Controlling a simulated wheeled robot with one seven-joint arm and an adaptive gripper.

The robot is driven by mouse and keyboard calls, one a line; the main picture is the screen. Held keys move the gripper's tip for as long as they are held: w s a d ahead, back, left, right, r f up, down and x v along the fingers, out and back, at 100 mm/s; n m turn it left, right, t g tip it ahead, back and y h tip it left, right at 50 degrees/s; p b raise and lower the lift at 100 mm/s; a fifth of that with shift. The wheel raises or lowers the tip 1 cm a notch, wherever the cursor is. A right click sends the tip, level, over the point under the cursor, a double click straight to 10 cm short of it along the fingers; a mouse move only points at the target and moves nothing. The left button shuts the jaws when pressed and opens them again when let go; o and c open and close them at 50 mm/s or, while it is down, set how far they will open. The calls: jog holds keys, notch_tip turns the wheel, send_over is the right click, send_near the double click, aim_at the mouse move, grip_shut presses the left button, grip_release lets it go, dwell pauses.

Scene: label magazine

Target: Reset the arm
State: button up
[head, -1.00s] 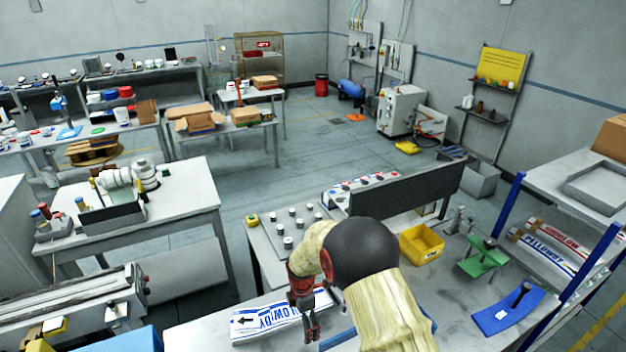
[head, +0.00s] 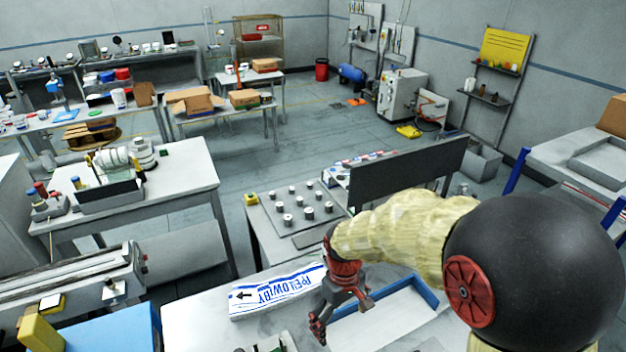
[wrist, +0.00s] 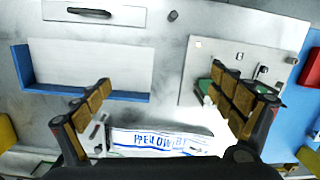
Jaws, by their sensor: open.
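My gripper (head: 338,305) is over the front bench, to the right of a white label strip with blue lettering and an arrow (head: 272,291). The gripper is open and holds nothing. In the wrist view my gripper's two fingers (wrist: 165,108) are spread apart, and the label strip (wrist: 160,142) lies on the bench below and between them. The strip's right end is close to the gripper in the head view. My arm crosses the right side of the head view and hides part of the bench there.
A blue-edged white tray (head: 385,318) lies on the bench right of the gripper; it also shows in the wrist view (wrist: 95,65). A grey plate with round knobs (head: 300,212) and a dark upright panel (head: 405,172) stand behind. A light plate (wrist: 235,72) is beside the strip.

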jog(key=s+d+r+m+t+b, duration=0.3)
jog(key=s+d+m+t+b, duration=0.3)
jog(key=s+d+b, duration=0.5)
jog(key=s+m+b, duration=0.1)
jog(key=s+b, duration=0.3)
jog(key=b, duration=0.2)
jog(key=shift+d+r+t, duration=0.15)
jog(key=shift+d+t, duration=0.25)
jog(key=shift+s, duration=0.1)
